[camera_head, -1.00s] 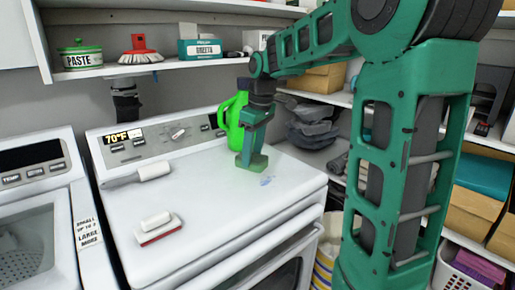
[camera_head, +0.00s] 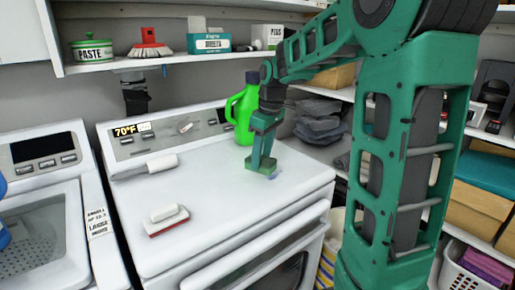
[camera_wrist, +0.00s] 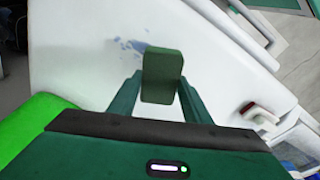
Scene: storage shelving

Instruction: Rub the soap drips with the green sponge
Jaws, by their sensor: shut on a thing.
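The green sponge (camera_head: 258,168) is held low over the white machine top, at its right part. It also shows in the wrist view (camera_wrist: 163,68) as a dark green block between my fingers. My gripper (camera_head: 262,157) points down and is shut on the sponge. The blue soap drips (camera_head: 275,177) show just right of and in front of the sponge. In the wrist view the blue drips (camera_wrist: 132,45) lie at the sponge's upper left, partly hidden by it. I cannot tell whether the sponge touches the surface.
A green jug (camera_head: 241,112) stands behind my gripper. A white-and-red brush (camera_head: 167,218) and a white-handled tool (camera_head: 158,164) lie on the machine top (camera_head: 215,190). A shelf (camera_head: 170,60) with a paste tin (camera_head: 91,49) hangs above. The top's front middle is clear.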

